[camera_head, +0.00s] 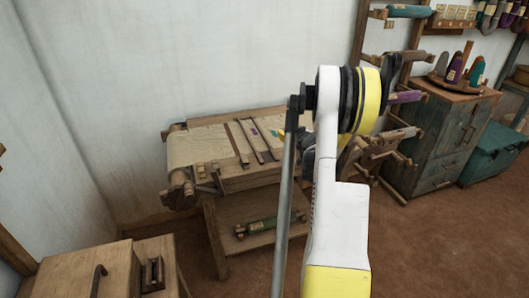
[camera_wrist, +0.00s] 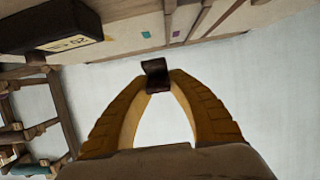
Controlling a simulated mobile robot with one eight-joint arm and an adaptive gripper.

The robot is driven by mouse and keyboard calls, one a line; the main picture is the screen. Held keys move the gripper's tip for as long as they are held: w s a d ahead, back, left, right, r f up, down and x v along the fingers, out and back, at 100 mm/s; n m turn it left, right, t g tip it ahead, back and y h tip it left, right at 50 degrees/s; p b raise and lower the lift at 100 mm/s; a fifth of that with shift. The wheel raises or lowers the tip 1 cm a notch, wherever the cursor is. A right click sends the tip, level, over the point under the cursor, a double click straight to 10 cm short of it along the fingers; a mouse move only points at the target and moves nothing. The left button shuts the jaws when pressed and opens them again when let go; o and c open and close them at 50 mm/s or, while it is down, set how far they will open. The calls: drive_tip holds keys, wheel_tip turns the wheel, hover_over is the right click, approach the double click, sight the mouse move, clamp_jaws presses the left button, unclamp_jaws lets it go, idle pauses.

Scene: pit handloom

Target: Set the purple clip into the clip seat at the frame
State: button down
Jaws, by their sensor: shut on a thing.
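My gripper (camera_wrist: 157,78) has yellow fingers, shut on a small dark brown piece (camera_wrist: 157,70) between the tips. No purple shows on this piece, so I cannot tell by colour whether it is the purple clip. The wooden loom frame (camera_wrist: 120,45) runs along the top of the wrist view, beyond the fingertips. A small purple patch (camera_wrist: 149,34) and a teal patch (camera_wrist: 191,31) show on it. I cannot make out the clip seat for certain. In the head view my arm hides most of the gripper, over the right part of the loom (camera_head: 222,143).
A dark block with a yellow label (camera_wrist: 60,40) lies at upper left in the wrist view. A green tool (camera_head: 268,226) lies on the loom's lower shelf. Wooden racks (camera_head: 377,145) and a grey-green cabinet (camera_head: 440,140) stand to the right, a wooden box (camera_head: 85,270) at lower left.

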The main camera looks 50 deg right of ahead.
drive_tip(key=b, duration=0.3)
hover_over(265, 153)
wheel_tip(265, 153, down, 6)
drive_tip(key=shift+a+r, duration=0.1)
drive_tip(key=shift+a, duration=0.05)
wheel_tip(265, 153, down, 4)
drive_tip(key=b, duration=0.2)
drive_tip(key=shift+b, duration=0.4)
drive_tip(key=c, duration=1.3)
unclamp_jaws()
